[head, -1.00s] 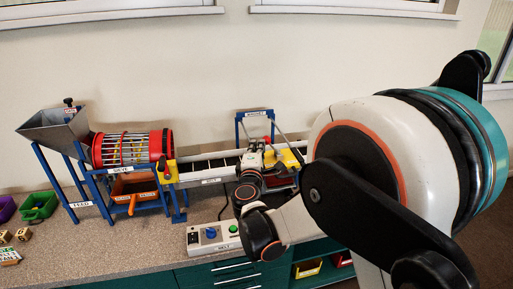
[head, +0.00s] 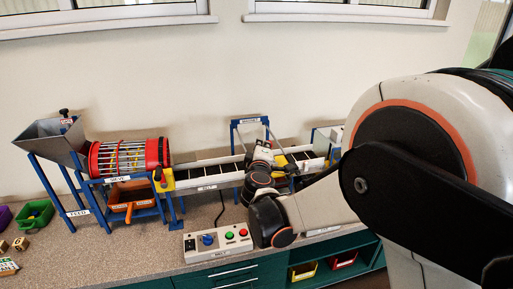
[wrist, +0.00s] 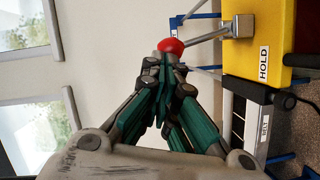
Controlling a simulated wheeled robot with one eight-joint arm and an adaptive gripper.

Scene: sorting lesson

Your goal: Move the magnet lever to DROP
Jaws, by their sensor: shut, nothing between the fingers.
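The magnet lever has a red ball knob (wrist: 171,46) on a grey rod (wrist: 208,36) that comes out of a yellow housing (wrist: 270,32) with a HOLD label (wrist: 263,64). My gripper (wrist: 165,62) is shut and empty, its teal fingers together. The fingertips are right at the knob in the wrist view, overlapping its near edge; I cannot tell if they touch. In the head view my gripper and wrist are in front of the blue magnet frame (head: 236,136) and cover most of the housing and the lever. No DROP label is readable.
The conveyor belt (head: 222,176) runs behind my wrist. A control box (head: 217,242) with buttons stands in front of it. The red sieve drum (head: 95,160) and grey hopper (head: 48,143) are at left. Bare counter (head: 120,245) lies front left.

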